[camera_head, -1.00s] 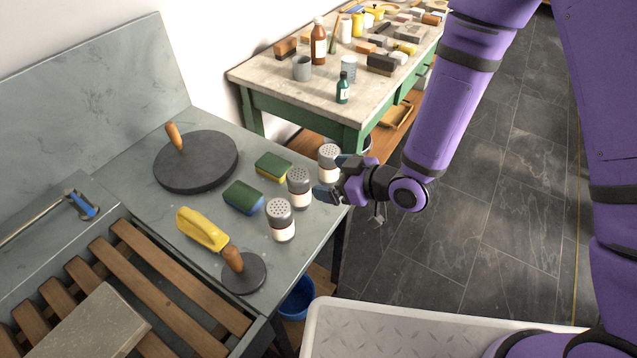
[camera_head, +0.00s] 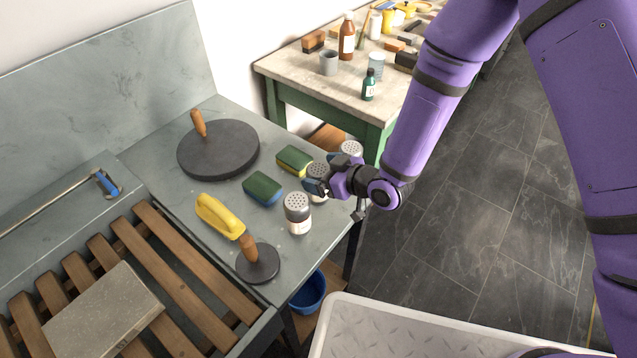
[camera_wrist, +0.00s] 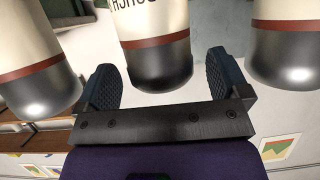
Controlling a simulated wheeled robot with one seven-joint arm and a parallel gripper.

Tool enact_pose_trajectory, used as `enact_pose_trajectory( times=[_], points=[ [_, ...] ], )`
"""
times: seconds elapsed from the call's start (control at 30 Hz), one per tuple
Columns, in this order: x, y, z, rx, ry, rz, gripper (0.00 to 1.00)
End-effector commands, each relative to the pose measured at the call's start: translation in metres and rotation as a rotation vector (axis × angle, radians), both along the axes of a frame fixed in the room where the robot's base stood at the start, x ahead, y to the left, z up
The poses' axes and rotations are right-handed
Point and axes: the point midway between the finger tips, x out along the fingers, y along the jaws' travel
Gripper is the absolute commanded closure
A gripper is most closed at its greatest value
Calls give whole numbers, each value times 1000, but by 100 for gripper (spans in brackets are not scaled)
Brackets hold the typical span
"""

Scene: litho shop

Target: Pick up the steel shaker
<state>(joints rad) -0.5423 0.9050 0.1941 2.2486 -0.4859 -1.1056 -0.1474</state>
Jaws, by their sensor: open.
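Three similar shakers with cream bodies and metallic grey tops stand in a row near the stone counter's right edge: a near shaker (camera_head: 298,221), a middle shaker (camera_head: 318,170) and a far shaker (camera_head: 351,147). I cannot tell surely which is the steel one. My gripper (camera_head: 320,182) is open at the middle shaker and hides part of it. In the wrist view, the middle shaker (camera_wrist: 157,62) is between my two fingers (camera_wrist: 163,82), with gaps on both sides. Its top looks darker than the left one's bright top (camera_wrist: 42,90). Another shaker (camera_wrist: 285,55) is at right.
Two sponges, green and blue (camera_head: 262,188) and green and yellow (camera_head: 294,160), lie left of the shakers. A green-legged table (camera_head: 290,72) stands behind.

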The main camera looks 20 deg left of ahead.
Motion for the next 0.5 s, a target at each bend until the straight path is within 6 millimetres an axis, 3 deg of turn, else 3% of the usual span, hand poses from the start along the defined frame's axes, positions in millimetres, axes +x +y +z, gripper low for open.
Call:
enact_pose_trajectory(
  times=[0.13, 0.4, 0.5],
  points=[
    [4, 12, -5, 0, 0, 2, 6],
    [5, 14, -6, 0, 0, 1, 6],
    [5, 14, -6, 0, 0, 1, 29]
  ],
)
